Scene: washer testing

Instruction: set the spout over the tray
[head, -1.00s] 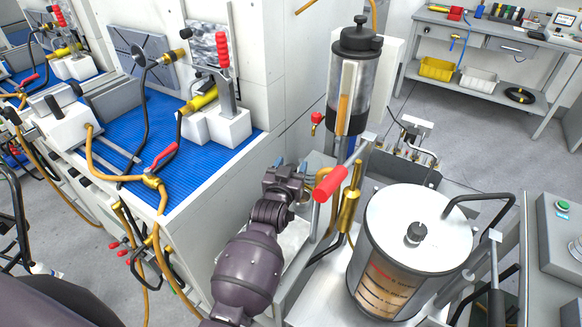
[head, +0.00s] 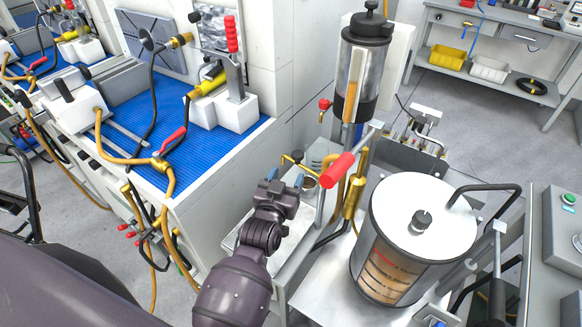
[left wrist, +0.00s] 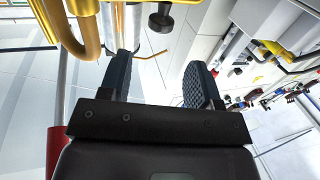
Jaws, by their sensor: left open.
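A small brass pipe (head: 293,159), which looks like the spout, shows just behind my left gripper in the head view. A pale, shallow tray (head: 293,238) lies under and around the gripper, partly hidden by my arm. My left gripper (head: 284,183) is open, with its fingers pointing away toward the brass fittings and left of a red-handled lever (head: 338,170). The left wrist view shows the open fingers (left wrist: 160,80) with nothing gripped between them. A curved brass pipe (left wrist: 88,35) is close by the left finger there. My right gripper is not in view.
A tall dark-capped cylinder (head: 363,70) stands behind the lever. A large drum with a white lid (head: 422,195) stands right of it. A blue-matted bench (head: 150,130) with hoses and clamps is at left. Grey floor is open behind.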

